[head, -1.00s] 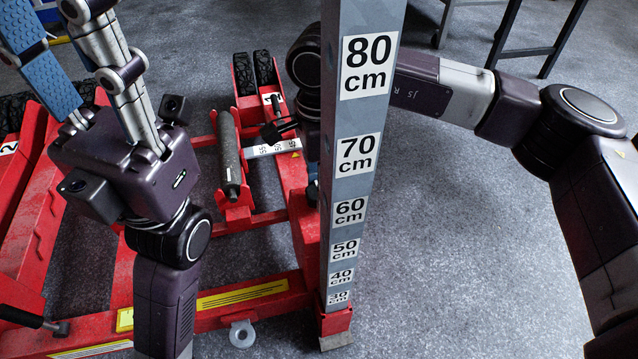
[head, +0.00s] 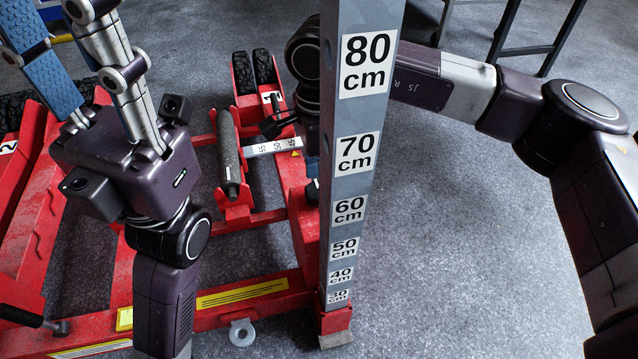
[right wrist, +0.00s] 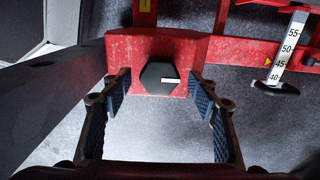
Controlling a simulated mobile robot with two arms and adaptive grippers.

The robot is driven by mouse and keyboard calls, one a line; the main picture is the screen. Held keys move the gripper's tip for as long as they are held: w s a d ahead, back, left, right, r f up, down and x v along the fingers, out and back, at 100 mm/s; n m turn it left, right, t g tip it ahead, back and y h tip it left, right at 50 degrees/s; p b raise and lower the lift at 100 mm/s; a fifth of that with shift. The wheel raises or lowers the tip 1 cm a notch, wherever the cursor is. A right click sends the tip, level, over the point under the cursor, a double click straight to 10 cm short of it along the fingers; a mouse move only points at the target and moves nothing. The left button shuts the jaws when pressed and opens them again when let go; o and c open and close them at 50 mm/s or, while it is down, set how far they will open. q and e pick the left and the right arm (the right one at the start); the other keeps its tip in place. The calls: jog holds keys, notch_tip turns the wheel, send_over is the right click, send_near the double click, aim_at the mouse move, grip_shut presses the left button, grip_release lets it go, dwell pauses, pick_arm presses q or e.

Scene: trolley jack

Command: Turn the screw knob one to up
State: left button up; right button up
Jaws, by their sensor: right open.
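The screw knob (right wrist: 158,77) shows in the right wrist view as a black hexagonal knob with a short white mark. It sits on a red block (right wrist: 195,47) of the jack. My right gripper (right wrist: 156,95) is open, with its blue-padded fingers apart on the left and right of the knob. A gap shows on both sides, and I see no contact. In the head view the right gripper (head: 280,123) is partly hidden behind the grey post, and I cannot make out the knob there. My left gripper (head: 70,60) is at the upper left, fingers apart, tips cut off.
The grey height post (head: 350,170), marked in cm, stands in front of my right arm. The red jack frame (head: 240,300) has a cylinder (head: 229,150) and a white scale (head: 272,147). Open floor (head: 450,250) lies at right. A dark stand (head: 530,50) is behind.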

notch_tip(320, 180, up, 11)
jog(key=shift+r, duration=0.15)
dwell(0.5)
